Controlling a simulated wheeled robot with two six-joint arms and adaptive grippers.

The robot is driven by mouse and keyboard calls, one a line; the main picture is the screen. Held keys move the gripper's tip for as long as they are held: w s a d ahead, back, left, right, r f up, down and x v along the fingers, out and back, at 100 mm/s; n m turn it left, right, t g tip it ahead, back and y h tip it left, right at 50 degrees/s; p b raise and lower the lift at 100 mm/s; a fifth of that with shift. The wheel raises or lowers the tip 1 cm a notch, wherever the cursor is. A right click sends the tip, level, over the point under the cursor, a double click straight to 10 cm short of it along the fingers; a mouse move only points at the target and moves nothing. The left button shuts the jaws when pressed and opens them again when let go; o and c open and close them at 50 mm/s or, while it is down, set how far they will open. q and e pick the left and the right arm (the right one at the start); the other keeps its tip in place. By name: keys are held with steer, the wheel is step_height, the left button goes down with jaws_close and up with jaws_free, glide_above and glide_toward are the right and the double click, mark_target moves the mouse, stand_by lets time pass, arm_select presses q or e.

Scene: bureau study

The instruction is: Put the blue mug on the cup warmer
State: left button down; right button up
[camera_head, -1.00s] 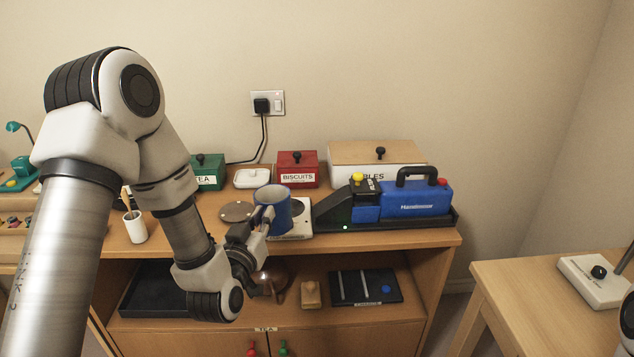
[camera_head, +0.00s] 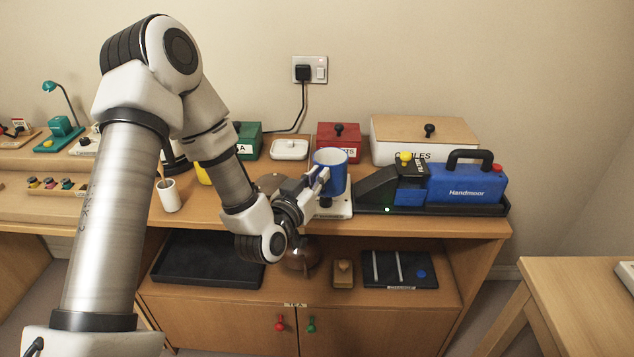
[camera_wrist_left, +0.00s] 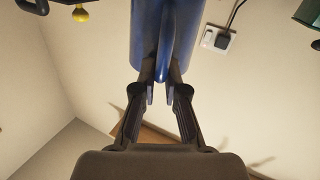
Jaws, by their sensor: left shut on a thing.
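The blue mug (camera_head: 331,174) is upright, with a pale inside, in the head view. My left gripper (camera_head: 318,180) is shut on its handle from the left. In the left wrist view the mug (camera_wrist_left: 150,35) fills the top middle, and its handle is between the fingertips (camera_wrist_left: 160,88). The cup warmer (camera_head: 340,208), a pale flat plate on the shelf top, lies below the mug and is partly hidden by it and the gripper. I cannot tell whether the mug touches the plate. My right gripper is out of view.
The blue Handmoor machine (camera_head: 463,187) stands close on the right. Behind are a red box (camera_head: 338,142), a white dish (camera_head: 290,148) and a cables box (camera_head: 400,150). A round brown disc (camera_head: 268,182) and white cup (camera_head: 168,196) are to the left.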

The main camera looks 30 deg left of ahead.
mark_target(315, 160)
arm_select(q)
steer(key=w+a, duration=0.4)
steer(key=w, duration=0.1)
steer(key=shift+w+p, duration=0.1)
steer(key=shift+p, duration=0.25)
steer(key=shift+w+a+f, duration=0.1)
steer(key=shift+w+f, duration=0.1)
steer(key=shift+f, duration=0.8)
steer(key=shift+w+a+f, duration=0.1)
steer(key=shift+w+f, duration=0.05)
steer(key=shift+f, duration=0.8)
steer(key=shift+s+f, duration=0.1)
